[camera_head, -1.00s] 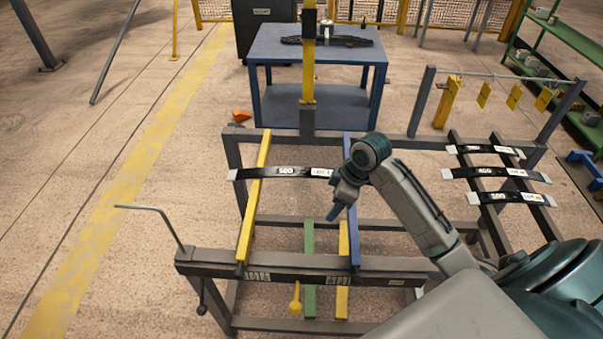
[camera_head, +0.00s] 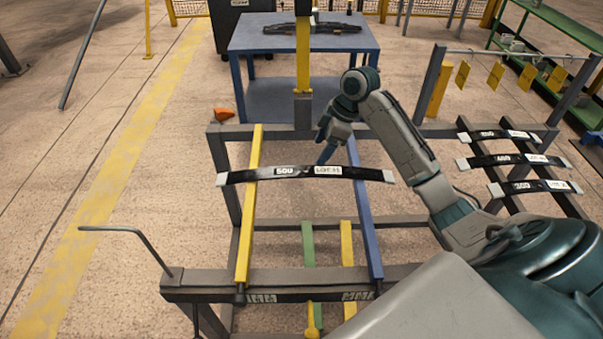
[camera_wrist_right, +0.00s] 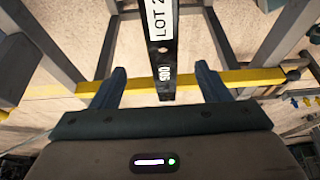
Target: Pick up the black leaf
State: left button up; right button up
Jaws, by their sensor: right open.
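A black leaf (camera_head: 260,173) with white labels and pale ends lies across the yellow bar (camera_head: 248,210) and the blue bar (camera_head: 366,225) of the near rack. In the head view my right gripper (camera_head: 325,153) points down at the far edge of the leaf, near its middle. In the right wrist view the leaf (camera_wrist_right: 163,55) runs lengthwise between the two spread fingers (camera_wrist_right: 160,72), with room on both sides. The right gripper is open and empty. I cannot tell its height above the leaf. My left gripper is not in view.
Three more black leaves (camera_head: 504,160) lie on the rack at the right. Dark parts rest on the blue table (camera_head: 345,42) at the back. A yellow post (camera_head: 303,60) stands behind the near rack. A bent rod (camera_head: 135,232) sticks up at its left front corner.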

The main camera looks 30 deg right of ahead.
aim_at(306, 170)
jog(key=x, duration=0.3)
jog(key=shift+s+a, duration=0.1)
jog(key=shift+s, duration=0.05)
jog(key=x, duration=0.2)
jog(key=p+x, duration=0.1)
jog(key=x, duration=0.1)
jog(key=shift+a, duration=0.25)
jog(key=shift+w+a+f, duration=0.2)
jog(key=shift+w+f, duration=0.1)
jog(key=shift+f, duration=0.3)
jog(key=c, duration=0.9)
jog(key=shift+r, duration=0.1)
jog(key=shift+c, duration=1.3)
jog(key=shift+w+r, duration=0.1)
jog(key=shift+r, duration=0.05)
